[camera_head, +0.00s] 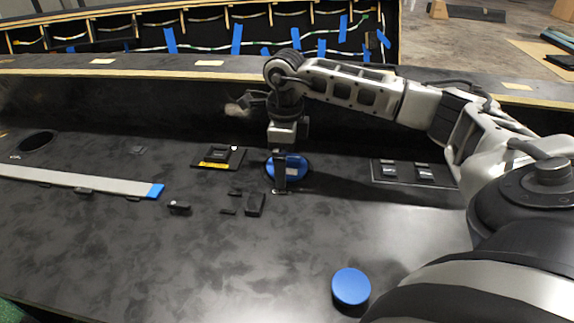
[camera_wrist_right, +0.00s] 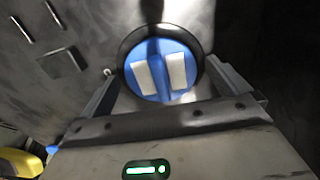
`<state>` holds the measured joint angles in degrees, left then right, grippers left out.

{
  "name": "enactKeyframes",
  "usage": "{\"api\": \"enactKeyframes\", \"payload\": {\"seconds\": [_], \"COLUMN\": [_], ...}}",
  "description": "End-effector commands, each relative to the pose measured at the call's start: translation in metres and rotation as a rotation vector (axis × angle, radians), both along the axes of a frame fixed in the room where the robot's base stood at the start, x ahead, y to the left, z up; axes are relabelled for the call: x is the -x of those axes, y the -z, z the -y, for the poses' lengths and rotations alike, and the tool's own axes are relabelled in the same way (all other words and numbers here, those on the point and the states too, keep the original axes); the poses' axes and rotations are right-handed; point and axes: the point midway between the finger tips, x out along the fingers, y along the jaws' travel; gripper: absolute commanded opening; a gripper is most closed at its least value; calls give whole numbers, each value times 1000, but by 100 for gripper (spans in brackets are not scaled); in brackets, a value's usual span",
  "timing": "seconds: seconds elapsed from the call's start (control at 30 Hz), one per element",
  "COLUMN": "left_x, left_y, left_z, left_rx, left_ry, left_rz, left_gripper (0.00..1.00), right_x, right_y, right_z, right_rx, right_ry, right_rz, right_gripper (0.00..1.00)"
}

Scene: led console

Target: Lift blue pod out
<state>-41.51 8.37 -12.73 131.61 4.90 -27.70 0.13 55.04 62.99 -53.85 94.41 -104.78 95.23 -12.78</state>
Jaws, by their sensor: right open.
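The blue pod (camera_head: 298,165) is a round blue piece seated in the dark console top. In the right wrist view the blue pod (camera_wrist_right: 161,91) shows two pale pads and a blue ridge between them, inside a black ring. My right gripper (camera_head: 280,188) points down over the pod and partly hides it in the head view. In the wrist view its fingers (camera_wrist_right: 165,82) are apart, one on each side of the pod. I cannot tell whether they touch it. My left gripper is not in view.
A second blue disc (camera_head: 351,286) sits at the console's front. A grey strip with a blue end (camera_head: 80,182) lies at left. Small black blocks (camera_head: 255,204), a yellow-marked panel (camera_head: 219,157) and a twin-switch panel (camera_head: 406,172) flank the pod. A raised ledge (camera_head: 130,69) runs behind.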

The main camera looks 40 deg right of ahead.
Motion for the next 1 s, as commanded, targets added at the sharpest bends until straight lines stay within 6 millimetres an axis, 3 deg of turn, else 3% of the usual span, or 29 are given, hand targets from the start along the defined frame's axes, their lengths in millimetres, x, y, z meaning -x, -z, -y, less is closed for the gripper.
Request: {"api": "enactKeyframes", "payload": {"seconds": [0.17,0.3,0.33,0.73,1.0], "left_x": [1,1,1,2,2], "left_y": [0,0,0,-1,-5], "left_z": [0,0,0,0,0], "left_rx": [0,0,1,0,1], "left_ry": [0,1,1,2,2], "left_rz": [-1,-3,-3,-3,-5], "left_gripper": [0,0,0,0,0], "right_x": [0,0,0,-1,-1], "right_y": [0,0,0,-7,-44], "right_z": [0,0,0,0,0], "right_rx": [0,0,0,0,-1], "right_ry": [0,0,0,0,0], "right_rz": [0,0,0,2,6], "right_gripper": [100,61,56,56,56]}}
